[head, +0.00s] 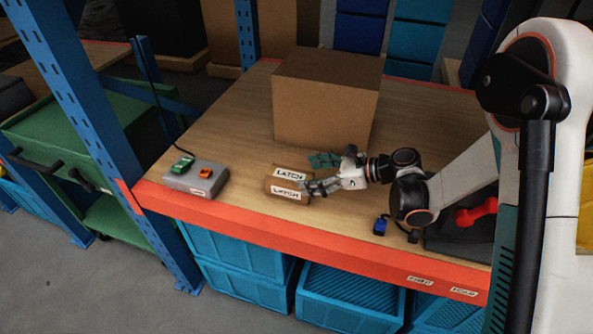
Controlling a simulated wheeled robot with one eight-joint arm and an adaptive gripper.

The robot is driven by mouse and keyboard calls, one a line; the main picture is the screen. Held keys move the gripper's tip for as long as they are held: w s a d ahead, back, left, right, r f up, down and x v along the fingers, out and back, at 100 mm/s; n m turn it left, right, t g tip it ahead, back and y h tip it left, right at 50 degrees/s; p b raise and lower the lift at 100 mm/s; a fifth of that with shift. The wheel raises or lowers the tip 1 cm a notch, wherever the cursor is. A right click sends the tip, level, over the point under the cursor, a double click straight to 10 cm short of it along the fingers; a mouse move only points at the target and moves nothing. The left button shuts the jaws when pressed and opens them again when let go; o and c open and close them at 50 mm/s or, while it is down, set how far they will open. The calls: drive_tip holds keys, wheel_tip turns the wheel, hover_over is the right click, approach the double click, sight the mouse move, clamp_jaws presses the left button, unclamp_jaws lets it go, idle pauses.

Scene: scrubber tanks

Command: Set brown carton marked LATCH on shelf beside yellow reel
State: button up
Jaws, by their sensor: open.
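The small brown carton (270,187), with white LATCH labels on its top and front, sits on the wooden shelf (225,140) near its orange front edge. My gripper (308,186) is open at the carton's right end, with its fingers close to it. I cannot tell whether they touch the carton or reach around it. No yellow reel can be made out; a yellow patch (585,222) shows at the right edge, partly hidden behind my arm.
A large brown box (325,105) stands behind the carton. A grey control box (196,178) with green and orange buttons is to the left. Green pieces (322,159) lie behind my gripper. A blue item (380,226) and red dumbbell-shaped thing (476,211) are to the right.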

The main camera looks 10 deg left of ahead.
drive_tip(key=s+d+r+n+t+h+p, duration=0.1)
drive_tip(key=s+d+r+n+t+h, duration=0.2)
drive_tip(key=d+r, duration=0.45)
drive_tip(key=s+d+r+n+h, duration=0.4)
drive_tip(key=s+d+r+n, duration=0.15)
drive_tip(key=d, duration=0.35)
drive_tip(key=s+d+r+n+t+h, duration=0.3)
drive_tip(key=s+d+n+h, duration=0.3)
drive_tip(key=s+d+n, duration=0.4)
drive_tip(key=s+d, duration=0.3)
drive_tip(key=shift+s+d+r, duration=0.35)
drive_tip(key=shift+s+d, duration=0.05)
idle(0.6)
